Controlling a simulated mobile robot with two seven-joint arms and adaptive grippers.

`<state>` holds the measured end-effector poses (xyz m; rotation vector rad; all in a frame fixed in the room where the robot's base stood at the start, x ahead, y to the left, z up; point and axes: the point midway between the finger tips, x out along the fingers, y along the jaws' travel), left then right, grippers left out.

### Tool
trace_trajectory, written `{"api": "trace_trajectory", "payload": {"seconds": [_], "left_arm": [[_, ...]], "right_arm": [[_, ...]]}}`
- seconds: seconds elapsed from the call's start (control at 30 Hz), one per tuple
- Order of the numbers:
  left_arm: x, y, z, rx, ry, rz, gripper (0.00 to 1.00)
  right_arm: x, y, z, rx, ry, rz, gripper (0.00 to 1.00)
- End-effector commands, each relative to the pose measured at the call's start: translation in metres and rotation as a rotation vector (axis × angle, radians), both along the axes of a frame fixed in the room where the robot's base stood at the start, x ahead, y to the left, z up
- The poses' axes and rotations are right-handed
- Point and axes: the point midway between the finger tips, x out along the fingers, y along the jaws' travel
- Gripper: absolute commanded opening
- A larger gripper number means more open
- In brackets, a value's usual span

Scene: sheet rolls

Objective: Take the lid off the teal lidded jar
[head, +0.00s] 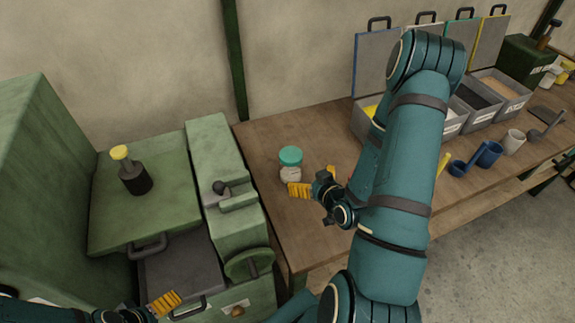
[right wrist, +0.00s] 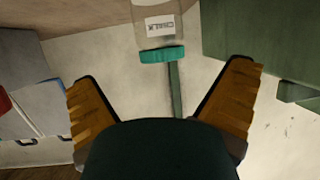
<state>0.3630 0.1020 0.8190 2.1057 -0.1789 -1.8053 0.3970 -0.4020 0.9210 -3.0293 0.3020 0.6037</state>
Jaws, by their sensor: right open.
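The jar has a clear body with pale contents (head: 290,174) and a teal lid (head: 291,156) on top. It stands upright near the left end of the wooden bench. In the right wrist view the labelled jar body (right wrist: 157,22) and lid (right wrist: 163,54) appear upside down, beyond the fingertips. My right gripper (head: 311,180) is open and empty, just to the right of the jar and apart from it. Its yellow fingers also show in the right wrist view (right wrist: 163,85). My left gripper (head: 166,303) is at the bottom left, partly out of frame, away from the jar.
A green machine with a handwheel (head: 249,264) stands left of the wooden bench (head: 262,140). A black bottle with yellow top (head: 133,173) sits on it.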

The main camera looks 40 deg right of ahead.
Motion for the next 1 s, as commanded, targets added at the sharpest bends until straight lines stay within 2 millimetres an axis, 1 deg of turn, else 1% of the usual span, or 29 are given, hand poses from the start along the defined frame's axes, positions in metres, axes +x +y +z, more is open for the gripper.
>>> {"api": "trace_trajectory", "payload": {"seconds": [0.03,0.13,0.8,0.93,0.97,1.0], "left_arm": [[-0.002,0.0,-0.012,-0.001,0.005,-0.003,1.0],[-0.006,-0.001,-0.025,-0.003,0.014,-0.01,1.0],[-0.009,-0.002,-0.102,-0.004,0.018,-0.025,1.0],[-0.009,-0.002,-0.116,-0.004,0.019,-0.028,1.0],[-0.009,-0.002,-0.117,-0.005,0.02,-0.028,1.0],[-0.009,-0.002,-0.115,-0.005,0.02,-0.028,1.0]], "right_arm": [[0.006,-0.001,-0.007,-0.003,-0.003,0.003,1.0],[0.016,-0.003,-0.012,-0.002,-0.004,0.0,1.0],[0.038,-0.008,-0.02,-0.002,-0.004,0.002,1.0],[0.041,-0.008,-0.021,-0.001,-0.003,0.0,1.0],[0.042,-0.008,-0.022,0.0,-0.002,0.0,1.0],[0.05,-0.01,-0.023,0.002,0.0,0.001,1.0]]}}
